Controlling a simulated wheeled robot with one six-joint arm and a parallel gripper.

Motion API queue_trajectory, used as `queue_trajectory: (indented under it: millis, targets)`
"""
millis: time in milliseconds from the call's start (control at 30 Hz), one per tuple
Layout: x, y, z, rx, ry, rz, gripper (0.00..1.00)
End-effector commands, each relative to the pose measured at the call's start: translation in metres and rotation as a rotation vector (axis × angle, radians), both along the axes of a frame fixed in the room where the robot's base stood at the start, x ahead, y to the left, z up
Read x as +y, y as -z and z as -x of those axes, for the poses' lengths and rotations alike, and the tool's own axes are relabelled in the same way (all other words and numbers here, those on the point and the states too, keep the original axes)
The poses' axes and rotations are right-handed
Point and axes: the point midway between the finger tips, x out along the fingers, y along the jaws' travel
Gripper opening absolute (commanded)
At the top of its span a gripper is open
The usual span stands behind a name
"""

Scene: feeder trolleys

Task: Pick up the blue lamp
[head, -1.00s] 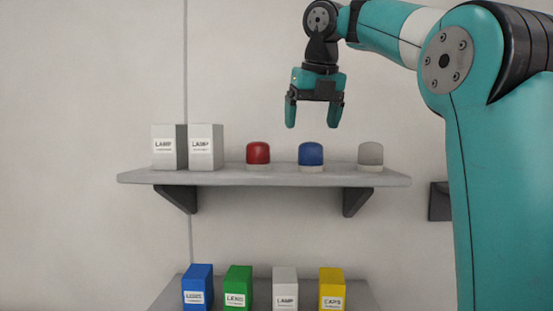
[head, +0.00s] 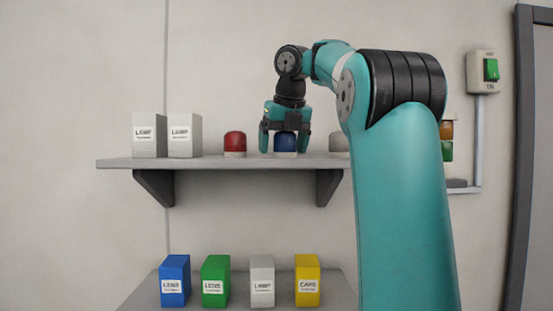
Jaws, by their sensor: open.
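The blue lamp (head: 285,142) stands upright on the upper shelf (head: 230,163), between a red lamp (head: 235,142) and a pale grey lamp (head: 339,142). My gripper (head: 285,146) points down over the blue lamp, with one finger on each side of it. The jaws are open, and I cannot tell whether either finger touches the lamp. The grey lamp is partly hidden behind my arm.
Two white lamp boxes (head: 184,136) stand at the left of the upper shelf. A lower shelf (head: 210,304) holds blue, green, white and yellow boxes. A switch box (head: 484,72) hangs on the right wall.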

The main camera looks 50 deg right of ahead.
Motion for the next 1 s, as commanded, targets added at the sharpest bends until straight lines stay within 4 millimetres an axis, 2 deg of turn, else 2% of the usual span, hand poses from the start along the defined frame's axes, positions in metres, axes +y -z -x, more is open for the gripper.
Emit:
queue_trajectory:
  millis: [200, 433, 467, 767, 1000]
  targets:
    - [0.000, 0.000, 0.000, 0.000, 0.000, 0.000, 0.87]
    - [0.001, 0.000, -0.001, 0.000, -0.002, 0.001, 0.34]
    - [0.001, 0.000, -0.001, 0.000, -0.002, 0.001, 0.32]
    - [0.001, -0.002, -0.001, 0.000, -0.002, 0.001, 0.32]
    - [0.004, -0.018, -0.003, -0.001, -0.006, 0.001, 0.32]
